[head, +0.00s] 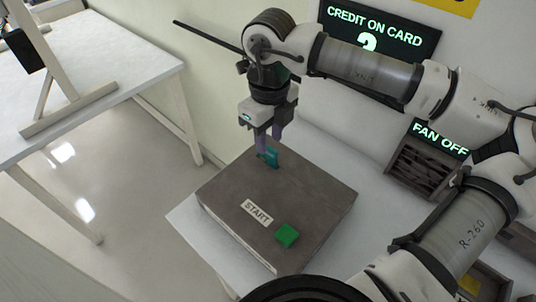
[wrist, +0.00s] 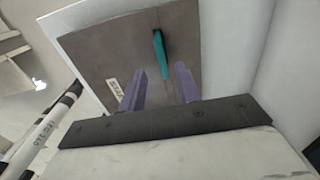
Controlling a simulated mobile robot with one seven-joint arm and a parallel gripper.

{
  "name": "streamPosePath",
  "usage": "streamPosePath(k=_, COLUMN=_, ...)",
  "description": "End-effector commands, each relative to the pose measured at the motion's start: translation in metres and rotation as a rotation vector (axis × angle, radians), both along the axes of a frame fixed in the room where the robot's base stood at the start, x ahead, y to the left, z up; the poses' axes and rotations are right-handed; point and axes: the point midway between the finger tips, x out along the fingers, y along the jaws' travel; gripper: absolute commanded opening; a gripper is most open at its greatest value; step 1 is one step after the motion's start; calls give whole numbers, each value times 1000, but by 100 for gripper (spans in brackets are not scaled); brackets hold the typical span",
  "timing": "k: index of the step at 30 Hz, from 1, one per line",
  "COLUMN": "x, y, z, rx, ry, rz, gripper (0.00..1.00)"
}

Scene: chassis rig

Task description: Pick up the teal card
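The teal card (head: 271,157) stands upright on edge at the far part of the top of a grey-brown box. In the wrist view the teal card (wrist: 160,52) shows as a narrow strip, with a dark slot at its upper end. My gripper (head: 268,140) is above the box, close to the card in the head view. In the wrist view my gripper (wrist: 159,82) has its two purple fingers apart, with nothing held between them. The card lies beyond the fingertips, a little above the middle of the gap. I cannot tell the exact height gap between fingertips and card.
The box (head: 325,199) carries a START label (head: 257,212) and a green button (head: 288,235). It sits on a white table (head: 186,222). Wooden trays (head: 424,166) stand at the right by the wall. Another white table (head: 120,62) with a wooden stand is at the left.

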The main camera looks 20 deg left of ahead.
Motion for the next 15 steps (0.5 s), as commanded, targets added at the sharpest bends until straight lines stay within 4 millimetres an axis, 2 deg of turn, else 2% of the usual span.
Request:
streamPosePath(k=5, x=1, y=1, z=-10, rx=1, ry=3, rz=0, gripper=33)
streamPosePath(k=12, x=4, y=6, z=-45, rx=0, ry=3, rz=0, gripper=33)
streamPosePath(k=15, x=5, y=6, z=-54, rx=2, ry=2, rz=0, gripper=33)
